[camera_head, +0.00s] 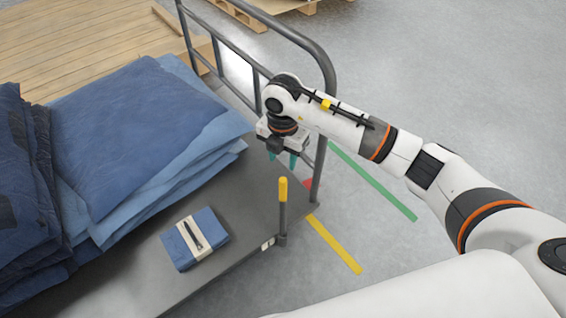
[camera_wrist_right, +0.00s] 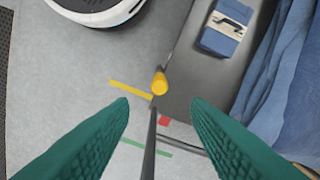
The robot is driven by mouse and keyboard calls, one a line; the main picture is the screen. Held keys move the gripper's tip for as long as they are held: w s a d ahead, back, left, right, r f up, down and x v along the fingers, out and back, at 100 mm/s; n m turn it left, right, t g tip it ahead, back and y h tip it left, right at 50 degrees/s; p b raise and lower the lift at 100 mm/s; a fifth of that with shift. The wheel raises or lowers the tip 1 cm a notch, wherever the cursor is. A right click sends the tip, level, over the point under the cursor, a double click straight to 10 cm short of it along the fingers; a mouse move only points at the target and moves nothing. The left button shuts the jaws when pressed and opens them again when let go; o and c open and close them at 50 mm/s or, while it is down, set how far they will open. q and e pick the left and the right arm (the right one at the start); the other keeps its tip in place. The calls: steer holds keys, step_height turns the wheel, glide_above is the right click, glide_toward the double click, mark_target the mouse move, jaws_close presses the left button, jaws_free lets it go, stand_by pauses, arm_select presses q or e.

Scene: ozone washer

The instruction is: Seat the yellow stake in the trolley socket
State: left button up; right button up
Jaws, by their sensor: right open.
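The stake (camera_head: 283,195) has a yellow top and a dark shaft. It stands upright at the trolley's (camera_head: 150,290) near edge, its foot at a dark fitting (camera_head: 282,240); I cannot tell how deep it sits. In the wrist view its yellow top (camera_wrist_right: 160,82) lies ahead of my fingertips, centred between them. My right gripper (camera_head: 282,161) has teal fingers, points down beyond the stake near the rail, and is open and empty. In the wrist view my right gripper's fingers (camera_wrist_right: 160,104) are wide apart. My left gripper is not in view.
A grey tube rail (camera_head: 325,70) rises at the trolley's end, close to my right arm. Blue folded cloths (camera_head: 130,120) fill the left. A small blue banded pack (camera_head: 195,238) lies on the deck. Yellow (camera_head: 335,245) and green (camera_head: 370,180) stripes mark the open floor.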

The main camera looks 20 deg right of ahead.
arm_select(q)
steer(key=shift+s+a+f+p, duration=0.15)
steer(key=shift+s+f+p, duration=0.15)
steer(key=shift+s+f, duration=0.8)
arm_select(e)
step_height(320, 180, up, 9)
